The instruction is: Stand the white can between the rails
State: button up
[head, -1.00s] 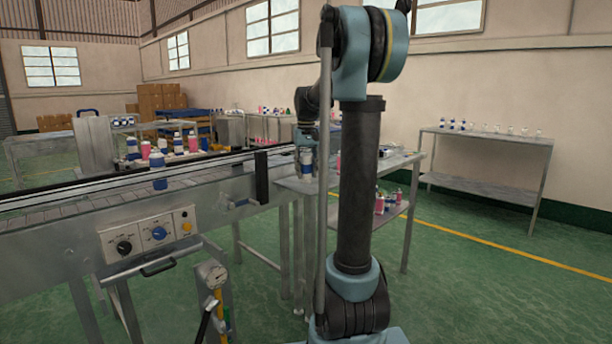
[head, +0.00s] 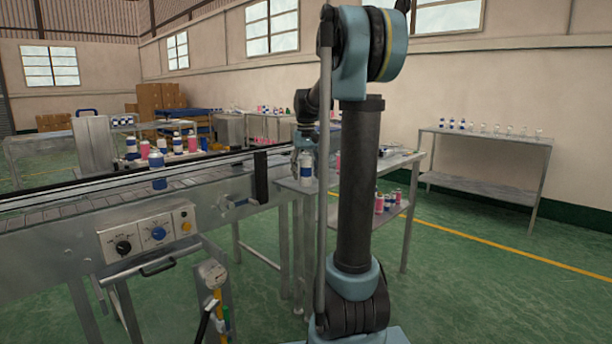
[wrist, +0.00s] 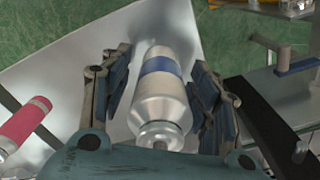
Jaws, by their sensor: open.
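The white can (head: 306,168) with a blue band stands upright on the steel table (head: 330,186) at the right end of the conveyor. In the wrist view the can (wrist: 163,98) shows between the two open fingers of my gripper (wrist: 158,70), with a gap on each side. In the head view my gripper (head: 303,143) is just above and behind the can, partly hidden by my arm. The rails (head: 110,181) run along the conveyor.
A dark upright bracket (head: 261,176) stands at the conveyor's end near the table. A control panel (head: 150,234) is on the conveyor's front. Pink and white cans (head: 380,203) stand on the table's lower shelf.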

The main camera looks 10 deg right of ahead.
notch_tip(320, 180, up, 12)
jog(key=shift+f, duration=0.15)
jog(key=s+f+t, duration=0.2)
jog(key=s+f, duration=2.9)
jog(key=s, duration=0.3)
jog(key=shift+s+d, duration=0.15)
jog(key=shift+s, duration=0.25)
